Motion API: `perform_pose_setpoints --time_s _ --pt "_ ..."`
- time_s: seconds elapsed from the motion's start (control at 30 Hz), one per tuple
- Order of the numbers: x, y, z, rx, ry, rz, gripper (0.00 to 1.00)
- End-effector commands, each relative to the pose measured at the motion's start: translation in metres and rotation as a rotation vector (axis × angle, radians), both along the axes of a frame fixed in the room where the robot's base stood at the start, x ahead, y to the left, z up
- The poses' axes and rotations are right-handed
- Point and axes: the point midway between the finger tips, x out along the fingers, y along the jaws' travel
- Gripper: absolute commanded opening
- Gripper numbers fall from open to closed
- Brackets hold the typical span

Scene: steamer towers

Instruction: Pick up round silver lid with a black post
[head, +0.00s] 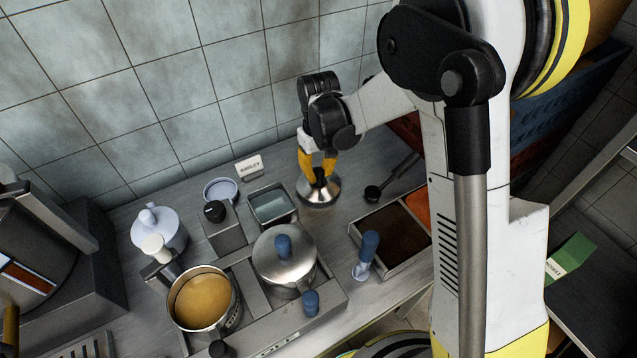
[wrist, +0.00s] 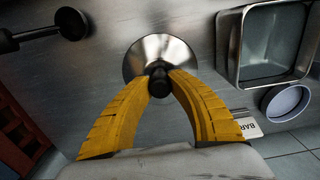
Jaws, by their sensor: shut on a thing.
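The round silver lid (head: 318,193) with a black post is on or just above the steel counter, right of the square metal bin; I cannot tell whether it touches the counter. My gripper (head: 318,172) points down over it, its yellow fingers closed on the black post. In the wrist view the shiny lid (wrist: 160,52) lies beyond the fingertips. There the black post (wrist: 158,84) sits between the two fingers of my gripper (wrist: 160,77), which hide its sides.
A square metal bin (head: 272,206) and a sign reading BARLEY (head: 249,168) stand left of the lid. A black-ended ladle (head: 373,193) lies to its right, by a divided tray (head: 383,268). A pot with a blue-knobbed lid (head: 284,262) stands in front.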

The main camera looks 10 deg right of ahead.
Motion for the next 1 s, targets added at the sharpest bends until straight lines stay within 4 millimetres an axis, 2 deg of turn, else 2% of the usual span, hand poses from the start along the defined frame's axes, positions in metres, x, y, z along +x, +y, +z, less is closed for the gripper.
perform_pose_setpoints --time_s 0.63,1.0 --pt "0.0 0.0 0.018 0.0 0.0 0.0 0.0" --pt "0.0 0.0 0.043 0.0 0.0 0.0 0.0"
